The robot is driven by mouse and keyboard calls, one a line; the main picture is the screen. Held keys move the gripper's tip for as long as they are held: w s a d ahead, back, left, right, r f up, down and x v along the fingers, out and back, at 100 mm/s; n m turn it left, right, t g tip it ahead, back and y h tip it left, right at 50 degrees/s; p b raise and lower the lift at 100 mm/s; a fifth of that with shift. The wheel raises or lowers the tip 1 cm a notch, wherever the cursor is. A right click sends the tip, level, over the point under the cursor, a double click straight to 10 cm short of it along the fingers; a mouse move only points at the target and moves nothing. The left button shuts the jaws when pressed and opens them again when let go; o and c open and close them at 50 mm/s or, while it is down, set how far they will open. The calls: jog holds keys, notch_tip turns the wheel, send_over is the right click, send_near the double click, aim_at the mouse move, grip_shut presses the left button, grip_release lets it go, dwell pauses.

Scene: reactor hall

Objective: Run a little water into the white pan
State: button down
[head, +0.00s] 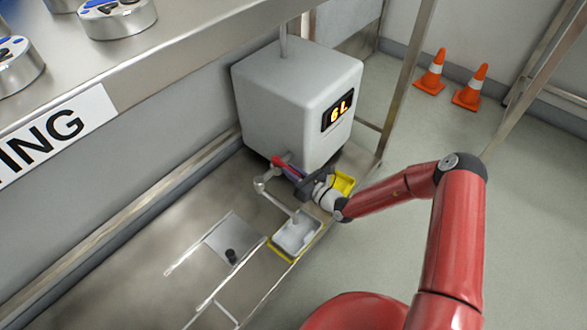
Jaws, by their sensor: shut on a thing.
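The white pan (296,235) sits on a yellow-edged spot on the metal bench, below the end of a grey spout (277,201). The spout comes from a tap at the foot of a white tank (290,100) with a lit display that seems to read 6L. A red tap lever (287,165) sticks out towards the right. My gripper (305,186) is at the lever's outer end and is shut on it, though its dark fingers partly hide the hold. I cannot make out a water stream or the water level in the pan.
A yellow tray (343,183) lies behind my wrist at the bench's right edge. A grey plate with a black knob (231,256) and thin rails lie left of the pan. A shelf (180,50) overhangs at upper left. Two orange cones (450,83) stand on open floor.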

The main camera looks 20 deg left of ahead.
jog(key=m+t+p, duration=0.1)
jog(key=s+t+h+p, duration=0.1)
jog(key=p, duration=0.1)
jog(key=a+m+t+h+p, duration=0.1)
jog(key=shift+s+r+m+t, duration=0.2)
jog(key=shift+s+m+t, duration=0.05)
jog(key=shift+m+t, duration=0.05)
jog(key=shift+f+h, duration=0.2)
jog(key=shift+h, duration=0.1)
jog(key=c, duration=1.4)
grip_release()
jog(key=shift+o, duration=0.2)
jog(key=v, duration=0.8)
jog(key=shift+p, duration=0.35)
